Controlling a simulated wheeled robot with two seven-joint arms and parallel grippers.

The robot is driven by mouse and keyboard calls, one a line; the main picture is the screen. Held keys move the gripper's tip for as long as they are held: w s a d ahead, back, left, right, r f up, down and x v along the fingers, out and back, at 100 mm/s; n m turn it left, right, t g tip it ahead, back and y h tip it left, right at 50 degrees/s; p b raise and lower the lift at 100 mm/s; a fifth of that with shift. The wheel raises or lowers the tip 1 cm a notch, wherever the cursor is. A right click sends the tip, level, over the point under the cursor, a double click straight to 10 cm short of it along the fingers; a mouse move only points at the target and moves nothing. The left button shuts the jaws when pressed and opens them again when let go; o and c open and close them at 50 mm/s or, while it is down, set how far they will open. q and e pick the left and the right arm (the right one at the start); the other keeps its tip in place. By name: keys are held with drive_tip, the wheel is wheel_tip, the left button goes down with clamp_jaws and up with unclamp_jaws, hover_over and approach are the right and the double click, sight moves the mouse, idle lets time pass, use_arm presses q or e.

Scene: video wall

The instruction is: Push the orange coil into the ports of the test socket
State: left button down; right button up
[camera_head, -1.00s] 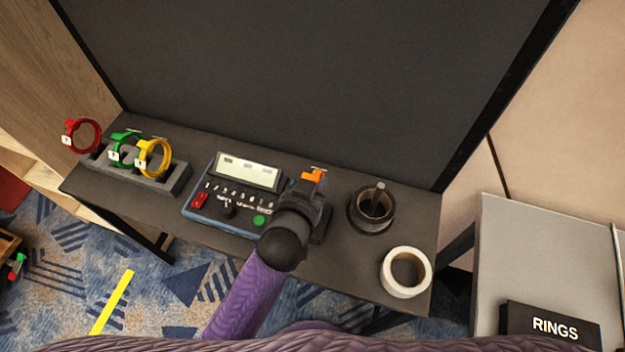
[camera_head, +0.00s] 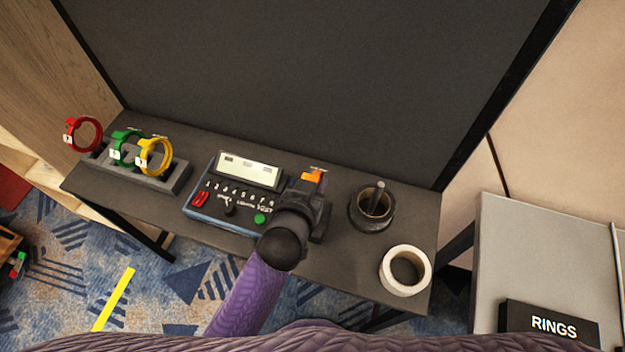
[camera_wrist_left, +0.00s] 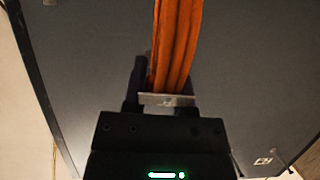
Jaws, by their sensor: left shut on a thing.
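The orange coil (camera_head: 313,178) shows just beyond my left gripper (camera_head: 309,192), to the right of the tester. In the left wrist view the coil (camera_wrist_left: 177,45) is a bundle of orange strands with a pale plate at its near end. My left gripper (camera_wrist_left: 166,97) is shut on it there. A dark block (camera_head: 324,222) beside the tester is partly hidden by my gripper. I cannot tell whether it is the test socket, or whether the coil touches any port. My right gripper is not in view.
The blue-grey tester (camera_head: 193,213) has a lit screen, a red switch and a green button. A grey rack (camera_head: 178,181) with red, green and yellow coils stands left. A dark cup-like spool (camera_head: 371,209) and a white tape roll (camera_head: 404,270) stand right. A black screen rises behind.

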use_arm(q)
drive_tip(key=shift+f, duration=0.15)
idle(0.3)
drive_tip(key=shift+f+b, duration=0.45)
drive_tip(key=shift+f, duration=0.2)
drive_tip(key=shift+f+b, duration=0.3)
drive_tip(key=shift+f, duration=0.05)
idle(0.6)
drive_tip(key=shift+f+b, duration=0.4)
drive_tip(key=shift+f, duration=0.15)
drive_tip(key=shift+d+f, duration=0.1)
drive_tip(key=shift+d, duration=0.05)
